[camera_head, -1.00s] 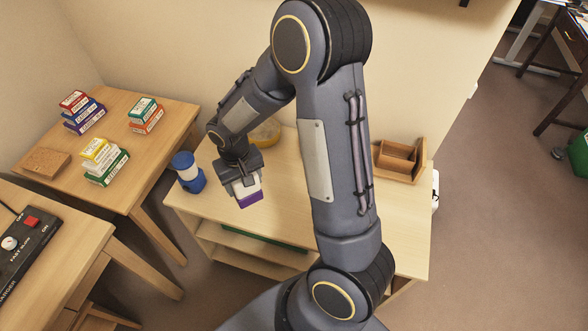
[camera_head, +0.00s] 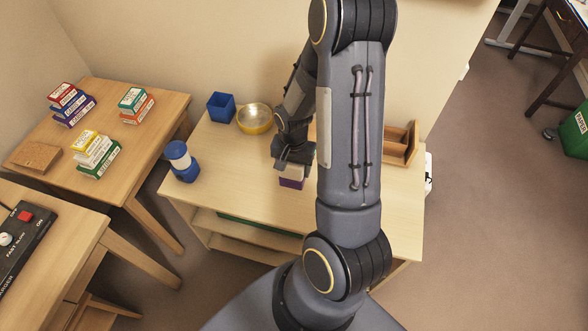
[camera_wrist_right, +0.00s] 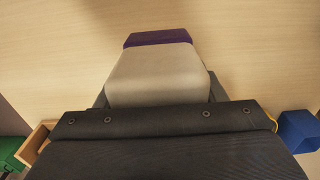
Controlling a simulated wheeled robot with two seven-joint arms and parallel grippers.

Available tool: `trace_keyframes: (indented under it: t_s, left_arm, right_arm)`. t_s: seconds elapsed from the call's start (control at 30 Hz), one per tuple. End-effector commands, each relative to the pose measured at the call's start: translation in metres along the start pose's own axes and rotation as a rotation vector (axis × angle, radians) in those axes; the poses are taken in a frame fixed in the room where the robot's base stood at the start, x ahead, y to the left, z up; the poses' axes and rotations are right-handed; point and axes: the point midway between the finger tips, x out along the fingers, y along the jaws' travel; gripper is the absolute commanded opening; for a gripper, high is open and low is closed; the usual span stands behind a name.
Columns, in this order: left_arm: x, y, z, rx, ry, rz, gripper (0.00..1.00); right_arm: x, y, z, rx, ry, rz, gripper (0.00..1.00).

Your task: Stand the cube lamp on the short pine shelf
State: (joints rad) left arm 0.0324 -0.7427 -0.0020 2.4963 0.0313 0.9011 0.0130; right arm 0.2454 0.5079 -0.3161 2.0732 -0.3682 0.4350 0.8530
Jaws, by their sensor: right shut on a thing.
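The cube lamp (camera_head: 291,183), with a pale cube-like body and a purple end, is in my right gripper (camera_head: 293,167). The gripper is shut on its pale part, and the purple end points down. In the right wrist view, the lamp's pale body (camera_wrist_right: 155,75) and purple end (camera_wrist_right: 158,38) show against pale wood. A low pine shelf unit (camera_head: 230,165) lies under the lamp, with open levels below its top. I cannot tell whether the lamp touches the top. My arm hides part of the unit. My left gripper is not in view.
The top between cylinder and lamp is clear.

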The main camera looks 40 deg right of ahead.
Motion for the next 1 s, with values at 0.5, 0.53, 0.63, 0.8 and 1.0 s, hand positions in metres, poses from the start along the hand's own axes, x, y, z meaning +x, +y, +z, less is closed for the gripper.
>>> trace_keyframes:
  t_s: [0.5, 0.53, 0.63, 0.8, 1.0]
  left_arm:
    - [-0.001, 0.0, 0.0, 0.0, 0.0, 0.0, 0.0]
    - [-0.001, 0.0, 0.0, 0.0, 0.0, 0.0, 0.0]
    - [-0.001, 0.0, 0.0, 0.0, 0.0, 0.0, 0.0]
    - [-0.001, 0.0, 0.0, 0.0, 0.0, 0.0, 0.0]
    - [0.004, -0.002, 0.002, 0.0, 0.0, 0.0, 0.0]
  right_arm:
    - [0.061, -0.008, -0.033, -0.002, -0.001, 0.002, 0.34]
    - [0.065, -0.008, -0.033, -0.002, -0.002, 0.002, 0.34]
    - [0.07, -0.008, -0.033, -0.002, 0.001, -0.001, 0.34]
    - [0.07, -0.009, -0.033, -0.002, 0.002, -0.001, 0.34]
    - [0.075, -0.009, -0.033, -0.002, 0.002, -0.001, 0.34]
